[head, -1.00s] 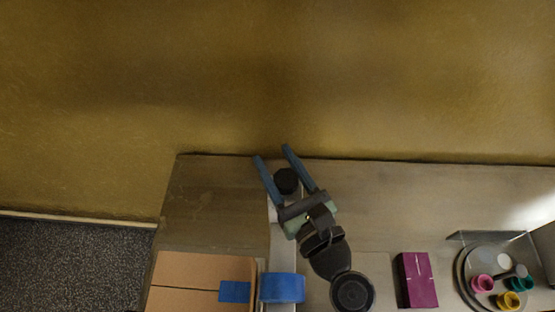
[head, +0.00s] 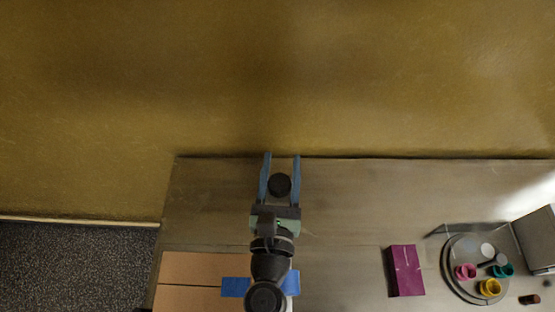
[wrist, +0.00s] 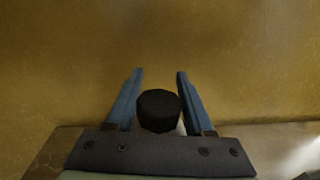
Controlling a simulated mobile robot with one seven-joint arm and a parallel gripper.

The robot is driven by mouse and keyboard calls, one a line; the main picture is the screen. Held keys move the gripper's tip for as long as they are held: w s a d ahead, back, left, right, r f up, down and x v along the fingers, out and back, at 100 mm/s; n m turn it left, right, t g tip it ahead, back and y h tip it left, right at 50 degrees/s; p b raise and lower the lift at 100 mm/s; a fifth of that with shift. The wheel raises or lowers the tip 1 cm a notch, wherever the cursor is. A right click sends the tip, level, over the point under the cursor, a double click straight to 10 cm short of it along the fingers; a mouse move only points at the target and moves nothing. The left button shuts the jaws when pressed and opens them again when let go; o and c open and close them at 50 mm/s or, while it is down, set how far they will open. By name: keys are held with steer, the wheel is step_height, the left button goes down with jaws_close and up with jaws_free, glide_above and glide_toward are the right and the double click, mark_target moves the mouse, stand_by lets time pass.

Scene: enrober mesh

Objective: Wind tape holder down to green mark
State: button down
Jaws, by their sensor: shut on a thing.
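A round black knob (head: 279,185) stands near the back of the bench, between the two blue fingers of my gripper (head: 282,172). My gripper is shut on it, with fingers pointing to the back wall. In the wrist view the knob (wrist: 159,110) sits between the fingers, and a pale part shows just behind its lower right. A blue piece (head: 293,283), which may be the tape holder, is mostly hidden by my arm. A blue tape strip (head: 236,287) lies on a brown carton (head: 190,298). I cannot make out a green mark.
A magenta box (head: 406,270) stands to the right. Further right is a round grey tray (head: 453,280) with several small coloured cups, beside a grey box (head: 538,238). The yellow wall (head: 280,80) closes off the back. The bench between knob and magenta box is clear.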

steer(key=shift+s+d+m+g+h+b, duration=0.15)
steer(key=shift+d+m+g+h+b, duration=0.2)
steer(key=shift+m+g+h, duration=0.95)
steer(key=shift+s+d+m+g+h+b, duration=0.15)
steer(key=shift+d+m+g+h+b, duration=0.35)
steer(key=shift+m+h, duration=1.5)
steer(key=shift+s+d+m+g+h+b, duration=0.25)
steer(key=shift+m+g+h, duration=0.75)
steer(key=shift+h, duration=1.4)
steer(key=shift+a, duration=0.15)
steer(key=shift+c, duration=1.4)
jaws_free()
